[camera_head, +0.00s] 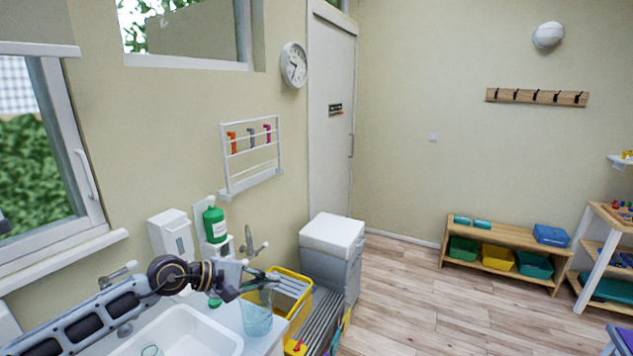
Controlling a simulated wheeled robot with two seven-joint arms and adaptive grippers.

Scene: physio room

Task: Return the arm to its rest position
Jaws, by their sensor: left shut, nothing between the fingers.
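My left arm comes in from the lower left and reaches over the white sink (205,343). My left gripper (274,281) is shut with nothing between its fingers. It is at the near side of a yellow rack (298,273) and above a clear bluish cup (257,318) on the counter; I cannot tell whether it touches either. My right gripper is not in view.
A green bottle (214,222) and a white dispenser (171,235) are on the wall behind the arm. A tap (250,243) is close to the wrist. A white-lidded bin (333,237) stands past the counter.

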